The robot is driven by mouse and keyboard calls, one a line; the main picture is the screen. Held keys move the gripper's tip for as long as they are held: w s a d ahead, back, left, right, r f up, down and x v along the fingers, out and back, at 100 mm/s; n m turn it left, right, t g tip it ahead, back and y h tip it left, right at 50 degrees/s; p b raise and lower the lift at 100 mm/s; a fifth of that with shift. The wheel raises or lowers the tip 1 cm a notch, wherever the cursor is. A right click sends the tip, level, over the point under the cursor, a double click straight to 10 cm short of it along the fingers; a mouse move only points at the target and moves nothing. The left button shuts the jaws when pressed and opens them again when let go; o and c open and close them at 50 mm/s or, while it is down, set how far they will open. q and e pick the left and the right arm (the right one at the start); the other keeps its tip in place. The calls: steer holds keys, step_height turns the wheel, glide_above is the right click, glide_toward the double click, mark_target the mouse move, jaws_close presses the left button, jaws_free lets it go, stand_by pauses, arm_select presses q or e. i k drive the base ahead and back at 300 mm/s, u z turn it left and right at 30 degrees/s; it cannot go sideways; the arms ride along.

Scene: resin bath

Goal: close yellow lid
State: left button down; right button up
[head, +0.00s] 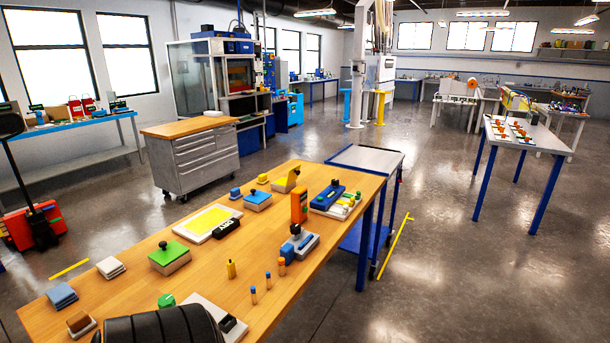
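On the wooden table (225,262), a flat white tray (185,237) holds a bright yellow panel (210,219). A black block (226,229) with white lettering sits at its right edge. A small yellow piece (262,179) lies farther back. I cannot tell which yellow thing is the lid, or whether it is hinged. A box with a green top and knob (168,253) and a box with a blue top and knob (258,198) stand nearby. Neither of my grippers shows in the head view.
A dark rounded shape covers the near table edge. A grey cart (368,158) stands beyond the table.

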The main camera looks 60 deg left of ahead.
mark_target(294, 173)
steer(key=u, duration=2.55)
steer(key=i, duration=0.3)
steer(key=z, duration=0.7)
steer(key=k, duration=0.5)
steer(key=z, duration=1.1)
steer(key=i, duration=2.3)
steer(key=u, duration=0.05)
